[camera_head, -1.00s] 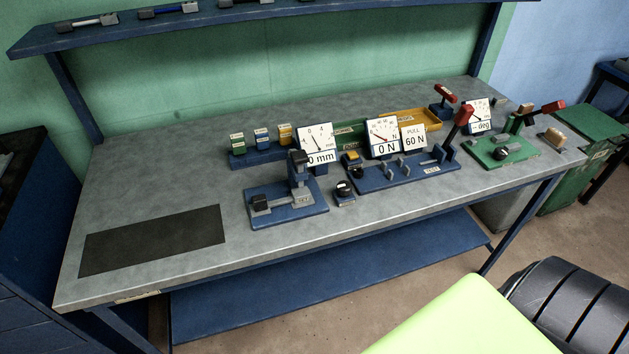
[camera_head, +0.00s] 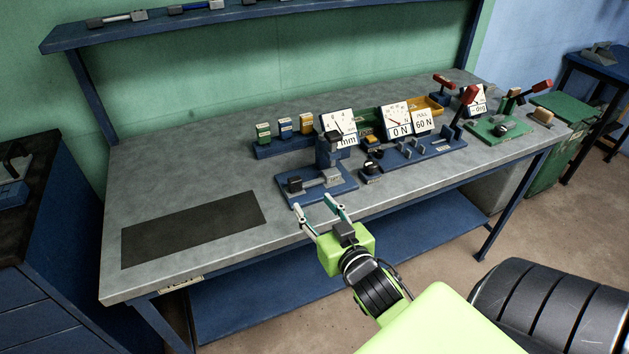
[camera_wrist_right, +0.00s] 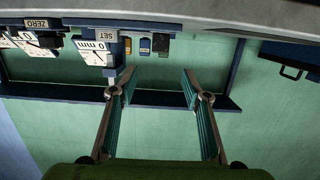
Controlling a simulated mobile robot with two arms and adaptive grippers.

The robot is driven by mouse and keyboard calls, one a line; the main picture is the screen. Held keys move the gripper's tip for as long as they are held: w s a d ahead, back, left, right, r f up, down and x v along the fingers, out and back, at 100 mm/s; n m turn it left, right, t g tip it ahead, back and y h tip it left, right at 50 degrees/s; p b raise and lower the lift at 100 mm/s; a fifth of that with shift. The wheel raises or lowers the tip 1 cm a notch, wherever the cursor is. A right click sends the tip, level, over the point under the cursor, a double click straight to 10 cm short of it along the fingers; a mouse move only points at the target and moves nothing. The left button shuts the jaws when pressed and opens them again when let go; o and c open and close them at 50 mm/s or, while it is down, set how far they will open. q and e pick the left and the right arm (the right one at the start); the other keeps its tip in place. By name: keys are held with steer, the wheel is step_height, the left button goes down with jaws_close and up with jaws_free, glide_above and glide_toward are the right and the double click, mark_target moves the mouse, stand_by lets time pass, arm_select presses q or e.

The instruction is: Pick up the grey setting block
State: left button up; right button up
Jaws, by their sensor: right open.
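I cannot surely pick out the grey setting block. A small grey piece (camera_head: 331,175) sits on the blue fixture (camera_head: 322,194) at the bench's front edge, beside a grey bar and a dark block (camera_head: 294,184). My right gripper (camera_head: 313,202) is open and empty, its fingers pointing at this fixture from in front of the bench. In the right wrist view my right gripper (camera_wrist_right: 156,80) shows widely parted fingers with nothing between them; the bench gear appears upside down beyond. My left gripper is not in view.
A rack behind the fixture holds a green-marked block (camera_head: 263,133), a blue-marked one (camera_head: 285,128) and a yellow-marked one (camera_head: 306,124). Dial gauges and a red-handled lever rig (camera_head: 468,95) stand to the right. A dark mat (camera_head: 190,228) lies on the clear left bench.

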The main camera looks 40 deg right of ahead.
steer(key=p, duration=0.1)
glide_toward(295, 179)
steer(key=x, duration=0.4)
steer(key=shift+w+r, duration=0.15)
steer(key=shift+w, duration=0.15)
steer(key=shift+f+p+x, duration=0.2)
steer(key=shift+p+x, duration=0.5)
steer(key=shift+x, duration=1.65)
steer(key=shift+w+d+f, duration=0.15)
steer(key=shift+w, duration=0.3)
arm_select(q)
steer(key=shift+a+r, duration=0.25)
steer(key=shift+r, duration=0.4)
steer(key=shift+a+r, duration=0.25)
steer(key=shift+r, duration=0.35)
arm_select(e)
jaws_close()
